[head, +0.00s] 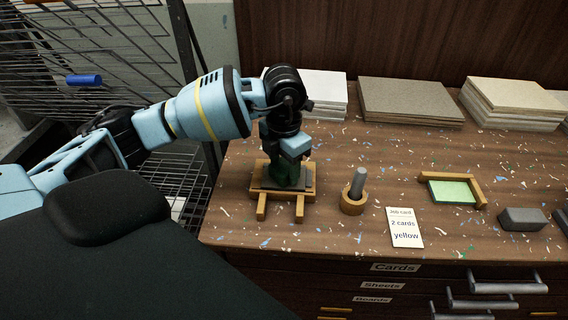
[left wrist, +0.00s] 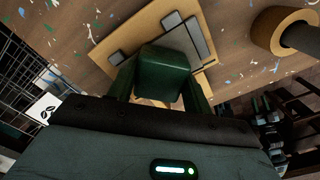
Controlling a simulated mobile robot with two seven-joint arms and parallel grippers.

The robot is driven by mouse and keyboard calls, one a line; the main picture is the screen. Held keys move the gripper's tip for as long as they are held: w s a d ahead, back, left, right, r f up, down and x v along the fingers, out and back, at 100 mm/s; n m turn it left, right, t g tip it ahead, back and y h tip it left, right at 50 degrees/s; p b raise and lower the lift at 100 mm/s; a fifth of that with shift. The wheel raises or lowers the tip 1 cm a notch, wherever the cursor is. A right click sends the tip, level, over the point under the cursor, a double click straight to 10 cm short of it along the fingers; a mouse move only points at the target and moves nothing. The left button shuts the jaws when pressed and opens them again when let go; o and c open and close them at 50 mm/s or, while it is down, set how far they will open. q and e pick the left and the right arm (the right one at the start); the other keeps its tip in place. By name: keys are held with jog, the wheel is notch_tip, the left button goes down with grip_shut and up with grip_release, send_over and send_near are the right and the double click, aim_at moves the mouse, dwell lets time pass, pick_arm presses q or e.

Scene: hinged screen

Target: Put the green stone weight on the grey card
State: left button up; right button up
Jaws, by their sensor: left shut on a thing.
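The green stone weight (head: 286,174) is between the fingers of my left gripper (head: 287,160), which is shut on it. It is over the grey card (head: 263,183) in a wooden frame (head: 283,196) at the left of the bench. I cannot tell whether its underside touches the card. In the left wrist view the green block (left wrist: 163,72) sits between the fingers, with grey surfaces (left wrist: 198,38) on either side and the wooden frame (left wrist: 118,32) around. The block hides the middle of the card. My right gripper is not in view.
Right of the frame stands a wooden ring with a grey rod (head: 354,194). A job card (head: 404,227) reads "2 cards yellow". A light green card (head: 452,191) in a wooden corner and a grey block (head: 522,219) lie further right. Board stacks (head: 411,101) line the back.

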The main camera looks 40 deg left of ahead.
aim_at(284, 165)
pick_arm(q)
jog(key=o, duration=1.2)
jog(key=shift+r, duration=0.45)
notch_tip(284, 165, up, 11)
jog(key=shift+r, duration=0.15)
